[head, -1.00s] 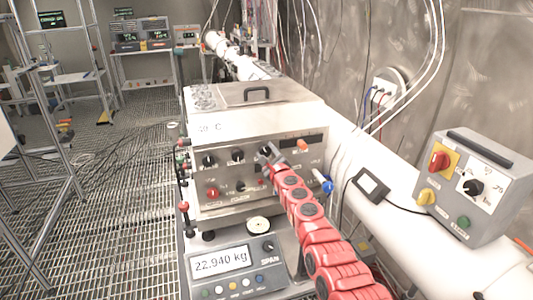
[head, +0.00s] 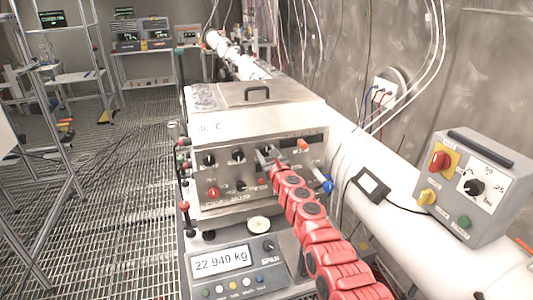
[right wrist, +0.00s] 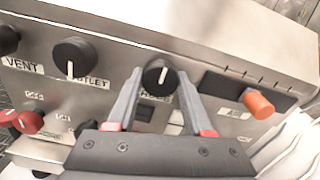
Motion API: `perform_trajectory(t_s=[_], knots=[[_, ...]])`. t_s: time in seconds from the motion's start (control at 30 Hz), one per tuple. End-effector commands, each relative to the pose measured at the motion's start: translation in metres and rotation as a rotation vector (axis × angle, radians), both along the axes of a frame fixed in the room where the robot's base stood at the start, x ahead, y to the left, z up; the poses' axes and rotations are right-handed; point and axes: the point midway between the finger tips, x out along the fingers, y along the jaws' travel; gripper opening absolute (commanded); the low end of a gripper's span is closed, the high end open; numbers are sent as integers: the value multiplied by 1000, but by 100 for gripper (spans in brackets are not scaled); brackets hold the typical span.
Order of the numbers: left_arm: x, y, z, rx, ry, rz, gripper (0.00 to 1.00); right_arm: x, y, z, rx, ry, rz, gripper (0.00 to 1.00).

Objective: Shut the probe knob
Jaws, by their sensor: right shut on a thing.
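The probe knob (right wrist: 157,74) is a round black knob with a white pointer line on the steel box's front panel. In the right wrist view its pointer slants downward. The label beneath it is partly hidden. My right gripper (right wrist: 160,75) has its two grey fingers on either side of the knob and is shut on it. In the head view my right gripper (head: 268,154) is at the panel and hides the knob. My left gripper is not in view.
An outlet knob (right wrist: 73,57) sits left of the probe knob. An orange handle (right wrist: 258,104) on a slider is at right. Red knob (right wrist: 28,122) is lower left. A scale display (head: 221,261) stands below the box. A grey control box (head: 478,190) is at right.

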Motion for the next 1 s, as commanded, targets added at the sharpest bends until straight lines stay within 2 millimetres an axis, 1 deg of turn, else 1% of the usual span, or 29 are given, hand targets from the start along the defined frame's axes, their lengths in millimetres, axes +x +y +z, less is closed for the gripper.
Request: perform_trajectory(t_s=[0.03,0.27,0.3,0.43,0.83,1.0], knots=[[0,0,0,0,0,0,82,0,1,-3,2,5,1,0],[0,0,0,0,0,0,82,0,1,-3,3,6,1,0],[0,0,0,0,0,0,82,0,1,-3,2,5,1,59],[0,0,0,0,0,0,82,0,1,-2,2,4,0,82],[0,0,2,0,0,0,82,-2,-3,-3,-1,5,-2,82],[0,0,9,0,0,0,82,-11,-6,-6,-4,9,0,82]])
